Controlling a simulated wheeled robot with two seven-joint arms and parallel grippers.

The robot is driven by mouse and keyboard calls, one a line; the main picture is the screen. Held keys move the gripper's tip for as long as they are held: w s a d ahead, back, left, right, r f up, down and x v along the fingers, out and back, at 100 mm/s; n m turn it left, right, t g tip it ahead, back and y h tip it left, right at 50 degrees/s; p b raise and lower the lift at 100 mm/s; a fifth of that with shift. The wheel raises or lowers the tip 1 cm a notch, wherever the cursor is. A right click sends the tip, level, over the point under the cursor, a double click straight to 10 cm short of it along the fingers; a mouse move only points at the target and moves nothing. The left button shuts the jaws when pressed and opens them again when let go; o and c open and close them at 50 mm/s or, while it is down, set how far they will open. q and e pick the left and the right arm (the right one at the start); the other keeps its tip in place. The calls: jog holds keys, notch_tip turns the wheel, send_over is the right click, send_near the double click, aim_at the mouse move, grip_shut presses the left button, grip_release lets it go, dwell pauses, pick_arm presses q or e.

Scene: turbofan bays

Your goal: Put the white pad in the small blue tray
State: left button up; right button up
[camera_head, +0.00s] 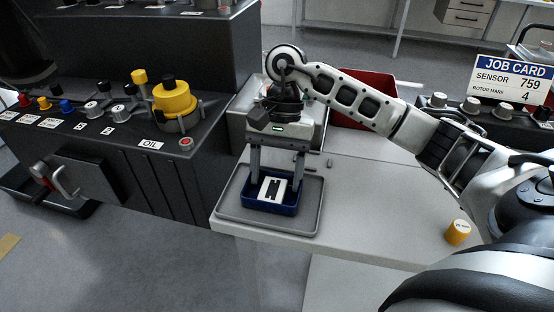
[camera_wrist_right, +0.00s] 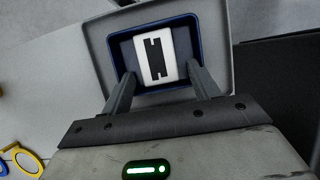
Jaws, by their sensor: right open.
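The white pad (camera_head: 272,190), with a black H-like mark, lies inside the small blue tray (camera_head: 270,208). It also shows in the right wrist view (camera_wrist_right: 142,57), within the walls of the blue tray (camera_wrist_right: 200,45). The blue tray sits on a larger grey tray (camera_head: 230,204) at the left end of the white table. My right gripper (camera_head: 275,178) points down over the blue tray, open, with its fingers apart on either side of the pad. The fingers (camera_wrist_right: 161,86) look empty in the wrist view. My left gripper is not in view.
A black console with a yellow oil cap (camera_head: 174,98) and several knobs stands at the left. A red bin (camera_head: 372,90) is behind my right arm. A small yellow cylinder (camera_head: 458,232) stands on the table (camera_head: 370,205) at the right. The table's middle is clear.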

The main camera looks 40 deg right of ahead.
jog(key=v, duration=1.2)
jog(key=shift+r+p, duration=0.25)
jog(key=shift+p, duration=0.05)
jog(key=shift+a, duration=0.1)
